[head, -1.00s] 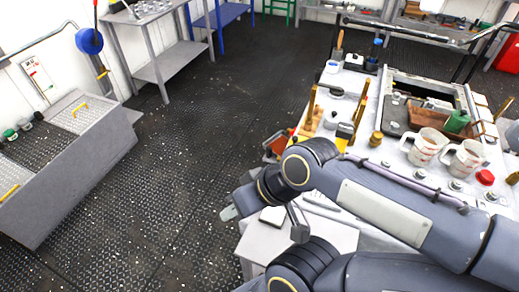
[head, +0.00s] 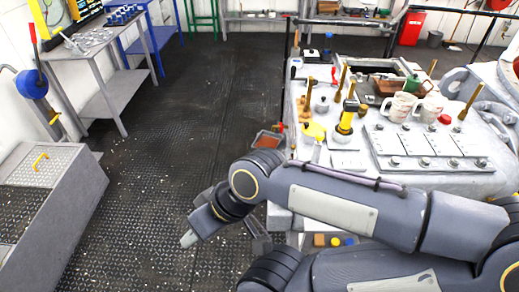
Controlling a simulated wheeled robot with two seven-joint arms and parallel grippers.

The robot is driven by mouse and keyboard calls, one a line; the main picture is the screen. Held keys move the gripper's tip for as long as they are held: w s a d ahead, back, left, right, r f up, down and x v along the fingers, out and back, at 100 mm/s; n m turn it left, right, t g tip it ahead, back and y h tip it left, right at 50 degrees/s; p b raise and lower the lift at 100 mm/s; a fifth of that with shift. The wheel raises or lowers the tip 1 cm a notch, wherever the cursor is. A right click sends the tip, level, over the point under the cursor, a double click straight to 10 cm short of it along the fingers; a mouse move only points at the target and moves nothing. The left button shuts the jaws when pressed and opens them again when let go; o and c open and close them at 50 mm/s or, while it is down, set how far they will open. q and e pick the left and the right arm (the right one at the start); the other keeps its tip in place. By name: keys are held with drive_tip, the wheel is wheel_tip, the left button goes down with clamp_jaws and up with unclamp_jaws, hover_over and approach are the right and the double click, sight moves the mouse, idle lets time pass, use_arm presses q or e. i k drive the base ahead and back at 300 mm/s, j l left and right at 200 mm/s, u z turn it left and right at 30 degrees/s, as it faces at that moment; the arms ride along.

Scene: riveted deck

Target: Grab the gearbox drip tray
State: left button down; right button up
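A brown, open tray-like box (head: 384,88) lies on top of the machine at the upper right, beside a green cylinder (head: 412,83). A smaller orange-red tray-like piece (head: 268,139) shows low at the machine's left side, partly behind my arm. I cannot tell for sure which is the gearbox drip tray. My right gripper (head: 225,240) hangs over the dark floor, left of the machine. Its fingers look apart with nothing between them, well away from both pieces. My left gripper is not in view.
The white machine top (head: 430,170) carries two measuring cups (head: 399,107), a yellow-and-black tool (head: 347,116) and upright brass pins. A grey stepped box (head: 60,185) stands at left, a grey table (head: 95,45) behind it. The riveted floor (head: 200,110) between is clear.

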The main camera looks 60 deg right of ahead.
sight(265, 138)
drive_tip(key=i+z, duration=0.3)
drive_tip(key=i+j+z, duration=0.15)
drive_tip(key=i+z, duration=0.15)
drive_tip(key=i, duration=0.15)
drive_tip(key=i+j+z, duration=0.3)
drive_tip(key=i+l+z, duration=0.2)
drive_tip(key=i+z, duration=0.7)
drive_tip(key=i+j+z, duration=0.1)
drive_tip(key=i+z, duration=0.35)
drive_tip(key=i+j+z, duration=0.25)
drive_tip(key=z, duration=0.2)
drive_tip(key=i+j+z, duration=1.15)
drive_tip(key=j, duration=0.2)
drive_tip(key=k+l, duration=0.05)
